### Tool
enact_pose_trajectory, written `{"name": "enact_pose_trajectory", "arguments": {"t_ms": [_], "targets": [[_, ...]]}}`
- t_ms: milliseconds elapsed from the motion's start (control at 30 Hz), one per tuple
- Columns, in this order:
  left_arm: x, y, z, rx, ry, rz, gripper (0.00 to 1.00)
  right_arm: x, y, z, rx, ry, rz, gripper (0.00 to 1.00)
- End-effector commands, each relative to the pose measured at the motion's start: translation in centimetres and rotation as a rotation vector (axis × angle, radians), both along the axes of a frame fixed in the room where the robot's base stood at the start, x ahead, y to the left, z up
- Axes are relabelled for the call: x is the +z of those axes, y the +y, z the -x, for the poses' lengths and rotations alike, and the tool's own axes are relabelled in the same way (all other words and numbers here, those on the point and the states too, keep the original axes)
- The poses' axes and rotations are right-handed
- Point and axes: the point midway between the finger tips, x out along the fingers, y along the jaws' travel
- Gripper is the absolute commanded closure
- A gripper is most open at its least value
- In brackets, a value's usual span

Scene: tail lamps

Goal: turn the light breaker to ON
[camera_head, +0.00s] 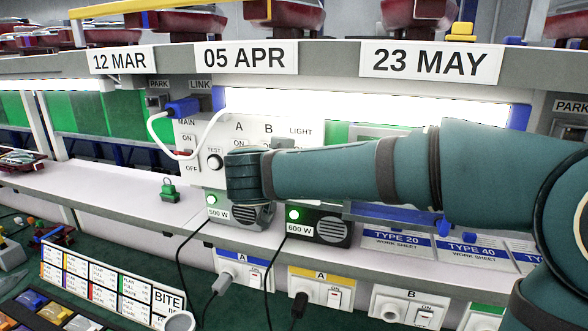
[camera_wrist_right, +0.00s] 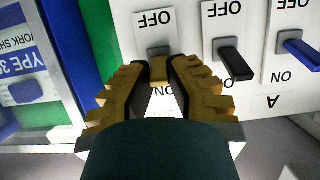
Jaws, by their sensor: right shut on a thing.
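The light breaker (camera_wrist_right: 159,73) is a small tan lever under an OFF label in the right wrist view, where the panel appears upside down. My right gripper (camera_wrist_right: 160,70) has its yellow-brown ribbed fingers on both sides of this lever, shut on it. The ON label below is partly hidden by the fingers. In the head view, my right arm crosses in front of the breaker panel (camera_head: 188,140); its LIGHT label (camera_head: 300,132) shows above the arm. The arm hides the gripper fingers and breaker there. The lever's exact position is hard to tell.
A black lever (camera_wrist_right: 235,62) and a blue lever (camera_wrist_right: 299,50) stand beside the gripped one. Two power units, 500 W (camera_head: 240,214) and 600 W (camera_head: 322,227), sit below my arm.

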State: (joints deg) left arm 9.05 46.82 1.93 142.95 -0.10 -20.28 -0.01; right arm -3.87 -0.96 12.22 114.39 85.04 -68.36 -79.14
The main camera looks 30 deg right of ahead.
Motion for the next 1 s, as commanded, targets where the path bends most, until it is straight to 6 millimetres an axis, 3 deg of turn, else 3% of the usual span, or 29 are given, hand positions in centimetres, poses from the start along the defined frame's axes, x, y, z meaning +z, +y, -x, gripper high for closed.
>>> {"name": "enact_pose_trajectory", "arguments": {"t_ms": [333,867,900,967,1000], "targets": [[0.01,0.01,-0.01,0.0,0.0,0.0,0.41,0.55,-0.27,-0.18,-0.001,0.083,-0.1,1.0],[0.02,0.0,-0.01,0.0,0.0,0.0,0.41,0.54,-0.31,-0.2,-0.002,0.099,-0.114,1.0],[0.02,0.0,-0.01,0.0,0.0,0.0,0.41,0.53,-0.31,-0.19,-0.002,0.099,-0.114,0.68],[0.02,0.0,-0.01,0.0,0.0,0.0,0.41,0.52,-0.3,-0.19,-0.002,0.099,-0.115,0.52],[0.02,0.0,-0.01,0.0,0.0,0.0,0.41,0.5,-0.29,-0.2,-0.002,0.099,-0.115,0.52]]}}
